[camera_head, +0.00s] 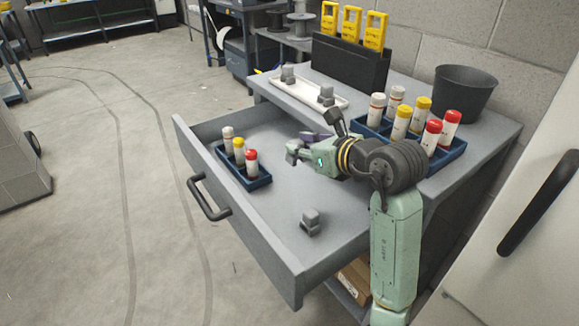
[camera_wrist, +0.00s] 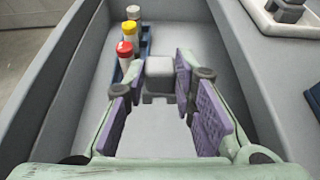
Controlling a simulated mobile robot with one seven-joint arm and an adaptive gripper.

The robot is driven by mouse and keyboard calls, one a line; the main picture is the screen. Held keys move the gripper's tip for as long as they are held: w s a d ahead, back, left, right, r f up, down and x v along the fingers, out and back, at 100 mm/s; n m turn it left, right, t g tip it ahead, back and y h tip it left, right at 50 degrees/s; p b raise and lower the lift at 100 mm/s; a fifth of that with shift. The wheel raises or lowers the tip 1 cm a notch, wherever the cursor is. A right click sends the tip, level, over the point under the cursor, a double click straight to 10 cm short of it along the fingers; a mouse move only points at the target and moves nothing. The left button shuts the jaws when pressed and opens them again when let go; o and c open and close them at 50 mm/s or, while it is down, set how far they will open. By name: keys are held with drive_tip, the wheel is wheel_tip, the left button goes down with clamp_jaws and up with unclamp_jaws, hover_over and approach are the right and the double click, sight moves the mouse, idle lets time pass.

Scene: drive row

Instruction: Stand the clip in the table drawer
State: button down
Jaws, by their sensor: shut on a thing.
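My gripper (camera_head: 301,146) reaches left over the open table drawer (camera_head: 270,252). In the wrist view its purple finger pads (camera_wrist: 163,85) are closed on a grey block-like clip (camera_wrist: 160,74), which sits between the fingertips. The held clip is mostly hidden by the gripper in the head view. It is inside the drawer's outline, but I cannot tell whether it touches the drawer floor. A second grey clip (camera_head: 311,222) stands on the drawer floor near the front right.
A blue rack (camera_head: 256,181) with white, yellow and red-capped bottles stands at the drawer's left end. On the tabletop are a white tray (camera_head: 308,91) with two grey clips, a blue crate of bottles (camera_head: 446,156) and a dark bin (camera_head: 464,95). The drawer's middle floor is clear.

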drive_tip(key=shift+f, duration=4.85)
drive_tip(key=shift+f, duration=0.2)
drive_tip(key=c, duration=1.8)
unclamp_jaws()
drive_tip(key=o, duration=0.5)
drive_tip(key=shift+c, duration=0.2)
